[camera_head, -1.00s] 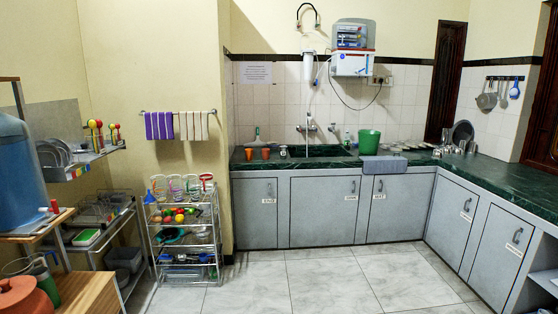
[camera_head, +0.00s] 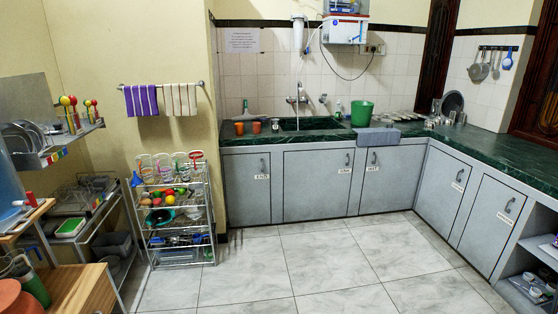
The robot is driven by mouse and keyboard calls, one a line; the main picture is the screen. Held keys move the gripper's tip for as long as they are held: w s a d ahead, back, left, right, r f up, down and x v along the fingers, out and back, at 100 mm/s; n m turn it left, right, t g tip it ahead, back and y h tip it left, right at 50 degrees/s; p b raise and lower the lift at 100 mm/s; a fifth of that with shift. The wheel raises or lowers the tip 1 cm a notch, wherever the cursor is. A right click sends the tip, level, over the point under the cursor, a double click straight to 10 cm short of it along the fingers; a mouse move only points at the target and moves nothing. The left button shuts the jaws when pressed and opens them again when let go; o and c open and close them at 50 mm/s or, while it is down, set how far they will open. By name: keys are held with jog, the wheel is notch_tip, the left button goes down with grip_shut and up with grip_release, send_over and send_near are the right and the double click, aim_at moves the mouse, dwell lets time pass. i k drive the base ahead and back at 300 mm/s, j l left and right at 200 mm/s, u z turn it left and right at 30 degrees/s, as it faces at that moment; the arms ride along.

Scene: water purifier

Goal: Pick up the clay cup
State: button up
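Two orange-brown clay cups stand side by side on the green counter (camera_head: 225,138) at its left end, left of the sink. The left clay cup (camera_head: 239,128) and the right clay cup (camera_head: 256,127) are both upright, small and far across the room. My gripper is not in view, so its distance from the cups does not show.
A sink (camera_head: 310,124) with a tap and a green bucket (camera_head: 362,112) are right of the cups. A wire rack (camera_head: 180,215) of glasses and vegetables stands at the left. A wooden table (camera_head: 85,290) fills the lower left corner. The tiled floor (camera_head: 290,265) is clear.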

aim_at(256, 126)
jog(key=i, duration=3.7)
jog(key=i+z, duration=0.15)
jog(key=i, duration=0.45)
jog(key=i+j+z, duration=0.15)
jog(key=i, duration=0.4)
